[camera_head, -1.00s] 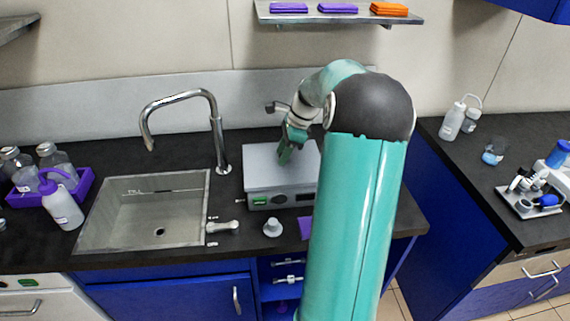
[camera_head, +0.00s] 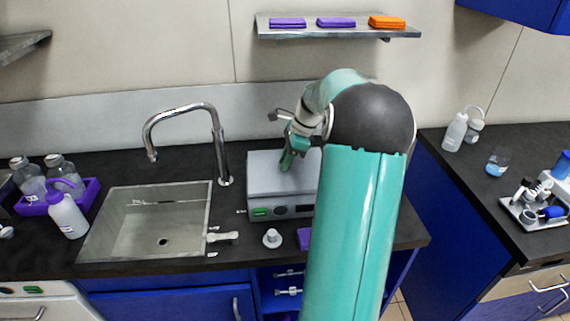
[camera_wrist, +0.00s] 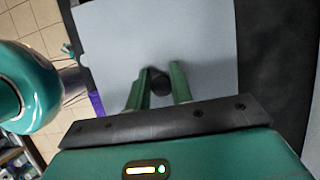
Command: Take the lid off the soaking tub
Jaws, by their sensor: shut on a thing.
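The soaking tub (camera_head: 283,207) is a grey box with a green display on its front, right of the sink. Its flat light-grey lid (camera_head: 268,178) covers the top; the lid also fills much of the wrist view (camera_wrist: 205,35). A round black knob (camera_wrist: 160,86) stands on the lid. My gripper (camera_wrist: 163,80) is shut on the knob, one green finger on each side. In the head view my gripper (camera_head: 289,160) is over the lid's middle, and my arm hides the tub's right part. I cannot tell whether any gap shows under the lid.
A sink (camera_head: 152,228) with a tall faucet (camera_head: 218,150) is left of the tub. A small white stopper-like piece (camera_head: 272,238) and a purple item (camera_head: 304,238) lie in front. A shelf (camera_head: 340,32) hangs above. A purple rack with bottles (camera_head: 35,207) stands at far left.

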